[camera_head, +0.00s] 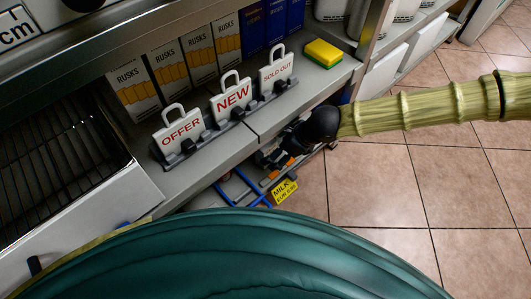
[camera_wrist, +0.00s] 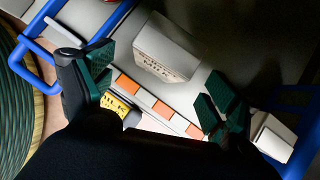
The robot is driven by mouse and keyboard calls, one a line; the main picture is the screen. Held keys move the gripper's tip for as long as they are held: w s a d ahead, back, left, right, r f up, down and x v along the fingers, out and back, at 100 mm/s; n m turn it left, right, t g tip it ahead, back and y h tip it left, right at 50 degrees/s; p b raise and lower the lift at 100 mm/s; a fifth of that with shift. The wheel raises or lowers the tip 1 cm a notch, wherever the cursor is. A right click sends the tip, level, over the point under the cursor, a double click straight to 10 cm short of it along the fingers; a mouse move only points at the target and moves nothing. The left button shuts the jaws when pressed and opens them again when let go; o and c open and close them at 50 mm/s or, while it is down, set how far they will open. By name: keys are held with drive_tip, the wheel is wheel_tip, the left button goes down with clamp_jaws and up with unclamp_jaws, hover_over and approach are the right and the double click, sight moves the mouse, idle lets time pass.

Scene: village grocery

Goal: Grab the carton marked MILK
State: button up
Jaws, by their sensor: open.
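In the wrist view a white carton (camera_wrist: 166,45) with small dark print that seems to read MILK lies beyond my fingertips, toward the top middle. My gripper (camera_wrist: 160,84) is open, its green-padded fingers spread left and right of the carton's near end, with nothing held. I cannot tell how far the carton is from the pads. In the head view my gripper (camera_head: 272,160) is low beside the shelf edge, and the carton is hidden there. A yellow price label reading MILK (camera_head: 284,191) hangs just below it; it also shows in the wrist view (camera_wrist: 118,108).
Blue tubes (camera_head: 235,187) run close to my gripper; one passes the left finger in the wrist view (camera_wrist: 108,22). An orange-and-white strip (camera_wrist: 155,98) lies between the fingers. OFFER, NEW (camera_head: 232,97) and SOLD OUT signs stand on the shelf above. Tiled floor (camera_head: 375,185) is clear at right.

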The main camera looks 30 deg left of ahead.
sight(272, 151)
drive_tip(key=shift+b+x, duration=0.95)
drive_tip(key=shift+b, duration=0.05)
drive_tip(key=b+x, duration=0.3)
drive_tip(key=shift+w+a, duration=0.1)
drive_tip(key=c, duration=1.3)
